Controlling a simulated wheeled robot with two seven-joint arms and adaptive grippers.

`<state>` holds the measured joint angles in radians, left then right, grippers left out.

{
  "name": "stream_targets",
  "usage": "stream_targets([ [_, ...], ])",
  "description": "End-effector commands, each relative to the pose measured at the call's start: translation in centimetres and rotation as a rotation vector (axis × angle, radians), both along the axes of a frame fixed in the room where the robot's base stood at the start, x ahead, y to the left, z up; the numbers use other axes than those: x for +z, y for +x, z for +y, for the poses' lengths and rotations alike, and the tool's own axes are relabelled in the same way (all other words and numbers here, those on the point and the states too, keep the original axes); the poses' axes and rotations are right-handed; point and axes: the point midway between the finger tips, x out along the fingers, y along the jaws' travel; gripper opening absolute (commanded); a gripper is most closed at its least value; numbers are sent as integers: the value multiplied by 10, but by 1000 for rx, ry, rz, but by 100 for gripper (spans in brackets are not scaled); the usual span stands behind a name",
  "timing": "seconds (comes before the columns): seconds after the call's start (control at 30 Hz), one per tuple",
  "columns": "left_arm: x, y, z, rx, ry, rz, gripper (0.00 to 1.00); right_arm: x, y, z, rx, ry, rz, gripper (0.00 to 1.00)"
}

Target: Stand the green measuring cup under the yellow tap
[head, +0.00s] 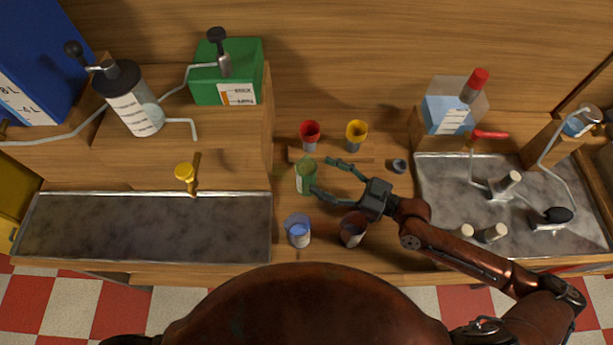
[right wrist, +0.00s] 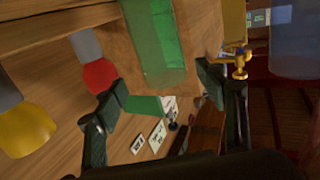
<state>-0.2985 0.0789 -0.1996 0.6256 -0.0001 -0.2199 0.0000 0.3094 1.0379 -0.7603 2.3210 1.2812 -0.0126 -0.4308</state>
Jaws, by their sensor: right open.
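The green measuring cup (head: 306,178) is see-through and stands upright on the wooden counter, right of the left sink. In the right wrist view, the cup (right wrist: 155,40) appears large and upside down. My right gripper (head: 321,176) is open and empty, its fingers pointing left with the tips close to the cup's right side; whether they touch it I cannot tell. The yellow tap (head: 185,171) is at the back edge of the left sink, left of the cup; it also shows in the right wrist view (right wrist: 240,58). My left gripper is not in view.
A red cup (head: 310,132) and a yellow cup (head: 356,132) stand behind the green one. A blue cup (head: 298,231) and a dark cup (head: 352,230) stand in front. The left sink (head: 140,228) is empty. A bent spout pipe (head: 195,130) hangs behind the tap.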

Motion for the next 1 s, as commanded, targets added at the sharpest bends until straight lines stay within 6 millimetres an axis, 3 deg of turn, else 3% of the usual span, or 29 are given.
stream_targets([
  [0.27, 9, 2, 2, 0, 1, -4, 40, 1, 4, 12, 0, 3, 1, 64],
  [0.7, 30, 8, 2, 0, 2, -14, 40, 0, 21, 53, 0, 1, 0, 64],
  [1.0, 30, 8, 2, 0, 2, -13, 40, -2, 22, 55, 0, -1, 0, 64],
])
